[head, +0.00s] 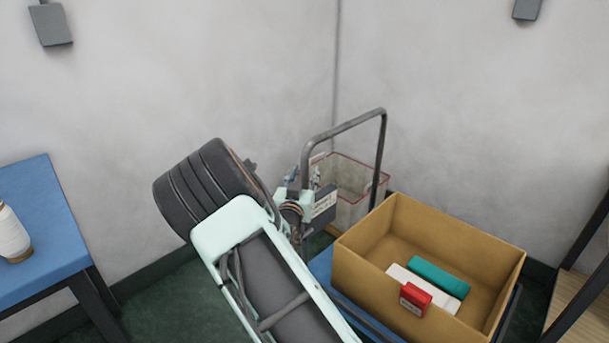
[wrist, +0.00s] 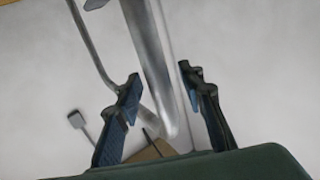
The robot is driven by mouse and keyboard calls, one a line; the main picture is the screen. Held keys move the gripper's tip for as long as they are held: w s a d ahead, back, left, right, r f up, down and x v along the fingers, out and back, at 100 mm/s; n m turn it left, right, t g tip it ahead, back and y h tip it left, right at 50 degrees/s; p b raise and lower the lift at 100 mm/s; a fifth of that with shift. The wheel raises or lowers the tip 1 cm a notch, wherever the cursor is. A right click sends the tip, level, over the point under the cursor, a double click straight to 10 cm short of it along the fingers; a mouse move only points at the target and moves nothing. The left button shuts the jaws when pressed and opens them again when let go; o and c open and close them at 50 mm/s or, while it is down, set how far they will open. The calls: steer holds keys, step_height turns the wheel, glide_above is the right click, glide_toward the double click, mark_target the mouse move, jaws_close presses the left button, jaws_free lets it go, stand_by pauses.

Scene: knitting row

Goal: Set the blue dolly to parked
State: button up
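The blue dolly (head: 320,267) stands by the back corner, its blue deck mostly hidden under a tan box. Its grey tubular push handle (head: 345,126) rises behind the box, bent over at the top. My gripper (wrist: 160,74) is at the left upright of the handle; in the head view, my arm partly hides this area. In the wrist view, the two dark blue fingers are spread on either side of a grey tube (wrist: 150,50), with gaps showing beside it. The dolly's wheels are hidden.
The tan box (head: 375,275) holds a teal block (head: 439,278), a white item (head: 397,273) and a red labelled block (head: 415,299). A pale red-rimmed bin (head: 352,210) stands behind the handle. A blue table (head: 45,220) with a white spool (head: 11,236) is at left.

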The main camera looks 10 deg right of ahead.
jaws_close()
steer(key=shift+d, duration=0.1)
stand_by(0.3)
